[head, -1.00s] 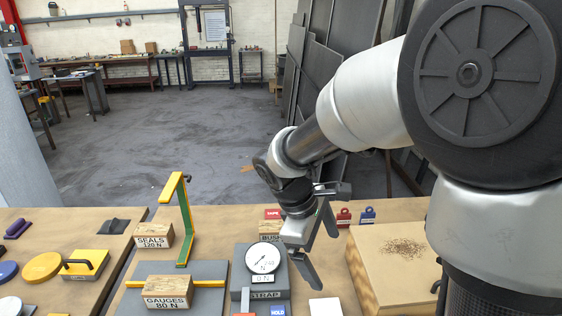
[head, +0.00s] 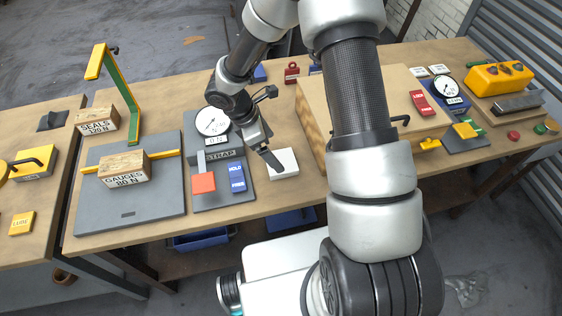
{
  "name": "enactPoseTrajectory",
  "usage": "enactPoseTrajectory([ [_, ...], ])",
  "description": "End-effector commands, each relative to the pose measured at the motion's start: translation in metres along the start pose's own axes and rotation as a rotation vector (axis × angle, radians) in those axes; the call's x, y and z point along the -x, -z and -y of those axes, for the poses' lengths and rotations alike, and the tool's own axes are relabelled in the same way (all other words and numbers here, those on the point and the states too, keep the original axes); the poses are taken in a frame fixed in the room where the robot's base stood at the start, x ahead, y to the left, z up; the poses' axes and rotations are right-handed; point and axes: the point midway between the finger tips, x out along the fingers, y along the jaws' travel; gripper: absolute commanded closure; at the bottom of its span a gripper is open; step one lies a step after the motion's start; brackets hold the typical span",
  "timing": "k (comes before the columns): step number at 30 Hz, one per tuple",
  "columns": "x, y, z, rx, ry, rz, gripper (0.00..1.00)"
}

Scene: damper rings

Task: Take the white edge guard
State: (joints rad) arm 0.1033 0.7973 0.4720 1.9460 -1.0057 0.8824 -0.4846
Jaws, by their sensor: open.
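A white block (head: 289,163), which looks like the edge guard, lies on the wooden bench near its front edge, right of the grey STRAP gauge base. My gripper (head: 269,160) is open and points down beside its left edge. One dark finger shows clearly, with its tip close to the block; the other finger is hard to make out. I cannot tell whether the tip touches the block. Nothing shows between the fingers.
The dial gauge (head: 211,122), a red block (head: 203,183) and the blue HOLD block (head: 237,178) are close on the left. A wooden box (head: 311,121) stands close on the right. The GAUGES block (head: 124,168) is farther left.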

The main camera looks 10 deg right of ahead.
Motion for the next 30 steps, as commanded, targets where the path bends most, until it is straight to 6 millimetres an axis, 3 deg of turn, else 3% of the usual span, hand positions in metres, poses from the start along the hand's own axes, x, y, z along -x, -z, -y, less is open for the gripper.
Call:
enactPoseTrajectory([
  [8, -0.021, 0.002, 0.001, 0.000, 0.002, 0.000, 0.06],
  [16, -0.060, 0.005, 0.004, -0.001, 0.002, 0.000, 0.06],
  [25, -0.066, 0.005, 0.003, -0.001, -0.001, 0.000, 0.06],
  [26, -0.066, 0.005, 0.003, -0.001, -0.001, 0.000, 0.08],
  [30, -0.065, 0.005, 0.003, -0.001, -0.001, 0.000, 0.32],
])
